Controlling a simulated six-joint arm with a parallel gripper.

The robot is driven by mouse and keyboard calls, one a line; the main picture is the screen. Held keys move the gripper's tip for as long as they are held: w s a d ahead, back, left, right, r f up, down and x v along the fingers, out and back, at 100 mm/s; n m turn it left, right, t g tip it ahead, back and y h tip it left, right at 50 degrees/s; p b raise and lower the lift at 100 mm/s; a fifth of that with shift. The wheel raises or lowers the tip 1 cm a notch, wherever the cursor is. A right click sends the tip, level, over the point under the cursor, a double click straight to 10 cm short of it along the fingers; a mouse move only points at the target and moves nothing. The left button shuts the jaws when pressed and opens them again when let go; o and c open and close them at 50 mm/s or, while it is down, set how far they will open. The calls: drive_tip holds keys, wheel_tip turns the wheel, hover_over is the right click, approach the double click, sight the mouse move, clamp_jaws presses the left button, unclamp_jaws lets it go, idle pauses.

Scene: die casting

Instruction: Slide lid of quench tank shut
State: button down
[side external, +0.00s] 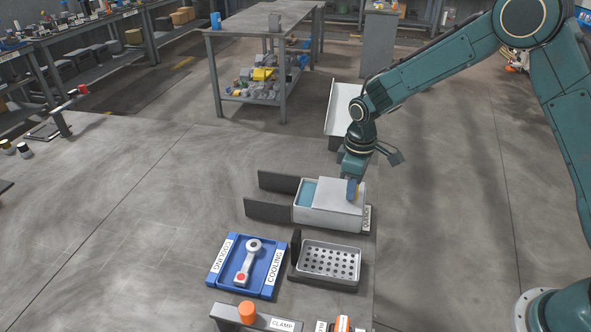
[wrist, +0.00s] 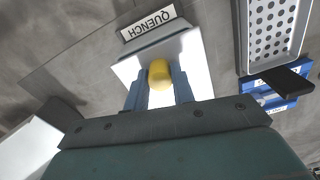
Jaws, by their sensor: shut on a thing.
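The quench tank (side external: 325,219) is a light box on the table, with a QUENCH label on its right side; the label (wrist: 150,22) also shows in the wrist view. Its pale lid (side external: 338,190) covers the right part, and blue liquid (side external: 308,192) shows uncovered at the left. My gripper (side external: 354,192) is over the lid's right part, pointing down. In the wrist view my gripper (wrist: 159,85) is shut on the yellow knob (wrist: 159,72) of the lid. The lid fills the area around the knob there.
Two dark rails (side external: 280,182) extend left of the tank. In front are a perforated tray (side external: 330,262) and a blue cooling fixture (side external: 262,279) holding a metal part (side external: 250,260). An orange-topped clamp (side external: 247,310) stands at the front. A white chute (side external: 342,108) is behind.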

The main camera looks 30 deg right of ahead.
drive_tip(key=shift+s+d, duration=0.2)
drive_tip(key=c, duration=1.4)
unclamp_jaws()
drive_tip(key=shift+o, duration=1.2)
wheel_tip(320, 180, up, 14)
